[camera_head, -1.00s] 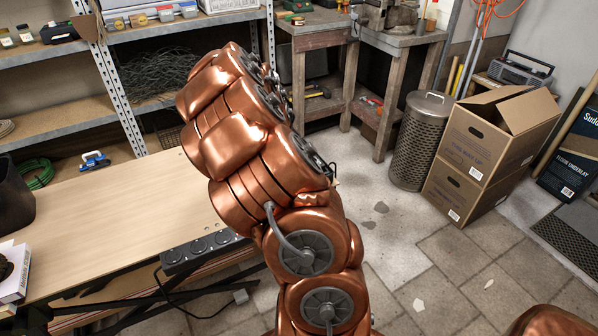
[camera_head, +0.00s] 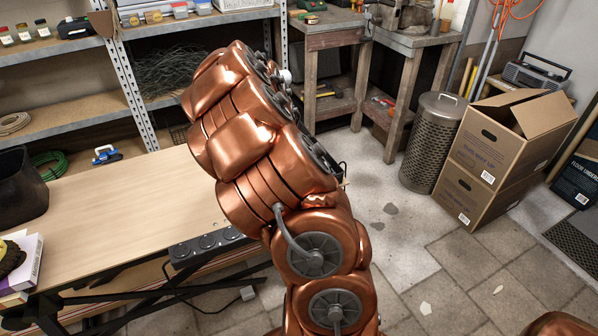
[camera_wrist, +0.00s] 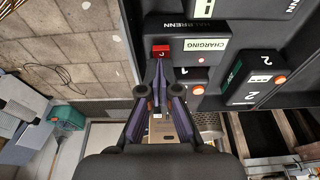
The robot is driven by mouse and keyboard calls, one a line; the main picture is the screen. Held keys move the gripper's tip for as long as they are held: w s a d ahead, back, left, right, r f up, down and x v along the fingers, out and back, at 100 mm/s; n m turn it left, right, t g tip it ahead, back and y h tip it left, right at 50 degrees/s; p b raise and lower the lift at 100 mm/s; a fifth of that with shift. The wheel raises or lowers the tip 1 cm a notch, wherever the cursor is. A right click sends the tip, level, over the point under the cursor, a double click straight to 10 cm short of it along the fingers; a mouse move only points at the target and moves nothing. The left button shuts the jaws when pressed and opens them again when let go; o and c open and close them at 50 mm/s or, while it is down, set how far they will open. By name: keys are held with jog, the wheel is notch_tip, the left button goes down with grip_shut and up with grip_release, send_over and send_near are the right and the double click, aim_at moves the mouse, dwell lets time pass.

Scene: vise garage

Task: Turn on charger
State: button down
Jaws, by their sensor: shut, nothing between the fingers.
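In the wrist view the charger (camera_wrist: 190,30) is a black unit marked HALBRENN, with a green-white CHARGING label. A small red switch (camera_wrist: 161,49) is on its front, left of the label. Round orange-red lights or buttons sit below and right of it. My gripper (camera_wrist: 158,68) is shut and empty, its fingertips just below the red switch in the picture. I cannot tell whether they touch it. In the head view my copper-coloured arm hides my gripper, and I cannot make out the charger.
Black units numbered 2 (camera_wrist: 260,68) stand right of the charger. In the head view a wooden table (camera_head: 120,215) with a socket strip (camera_head: 208,245) lies left of my arm. Shelves stand behind; a workbench (camera_head: 400,42), metal bin (camera_head: 432,140) and cardboard boxes (camera_head: 495,165) stand right. Tiled floor is open.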

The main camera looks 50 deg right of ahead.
jog(key=v, duration=1.4)
jog(key=shift+d+p, duration=0.3)
jog(key=shift+p, duration=0.1)
jog(key=shift+s, duration=0.1)
jog(key=s+a+r+n+y+p, duration=0.1)
jog(key=s+a+r+n+p, duration=0.3)
jog(key=a, duration=0.6)
jog(key=s+a+r+n+p, duration=0.2)
jog(key=s+a+r+n, duration=0.3)
jog(key=a, duration=0.4)
jog(key=s+a+f+n+y+p, duration=0.1)
jog(key=s+a+n+p, duration=0.3)
jog(key=s+a+n, duration=0.8)
jog(key=shift+s+a+n+g+y+p, duration=0.3)
jog(key=shift+s+a+n+p, duration=0.05)
jog(key=shift+a+n, duration=0.65)
